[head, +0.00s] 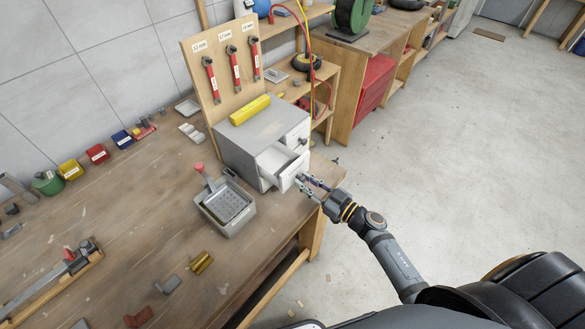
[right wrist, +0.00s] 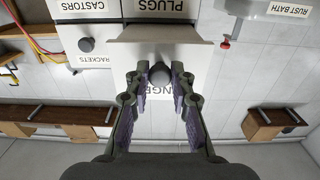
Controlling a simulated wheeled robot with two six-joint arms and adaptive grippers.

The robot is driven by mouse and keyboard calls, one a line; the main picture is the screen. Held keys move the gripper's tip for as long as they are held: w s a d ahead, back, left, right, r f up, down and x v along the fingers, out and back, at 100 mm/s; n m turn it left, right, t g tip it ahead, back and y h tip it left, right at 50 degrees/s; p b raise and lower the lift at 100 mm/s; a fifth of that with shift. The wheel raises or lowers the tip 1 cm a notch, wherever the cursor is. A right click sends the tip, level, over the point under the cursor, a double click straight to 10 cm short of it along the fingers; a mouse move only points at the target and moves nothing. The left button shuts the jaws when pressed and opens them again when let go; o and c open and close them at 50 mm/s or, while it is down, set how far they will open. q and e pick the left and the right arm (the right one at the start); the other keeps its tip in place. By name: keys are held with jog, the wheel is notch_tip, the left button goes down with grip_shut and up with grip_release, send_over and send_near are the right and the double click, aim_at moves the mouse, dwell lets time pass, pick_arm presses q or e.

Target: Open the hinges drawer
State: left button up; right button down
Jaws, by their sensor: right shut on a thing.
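The grey drawer cabinet (head: 262,122) stands at the right end of the workbench. Its hinges drawer (head: 293,175), upper left on the cabinet's front, is pulled out and its pale inside shows from above. The right wrist view looks upside down at the drawer front and its partly covered label (right wrist: 160,92). My right gripper (head: 305,183) is at this front, its fingers shut on the dark round knob (right wrist: 160,73). My left gripper is out of view.
The brackets drawer (right wrist: 87,62) beside it is shut. A grey tray (head: 235,226) with a red-handled part stands left of the cabinet. A yellow block (head: 250,109) lies on top. Wrenches hang behind.

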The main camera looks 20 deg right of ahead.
jog(key=shift+s+d, duration=0.25)
jog(key=shift+s, duration=0.05)
jog(key=c, duration=1.1)
grip_release()
jog(key=shift+c, duration=0.2)
jog(key=v, duration=1.2)
jog(key=shift+f, duration=0.1)
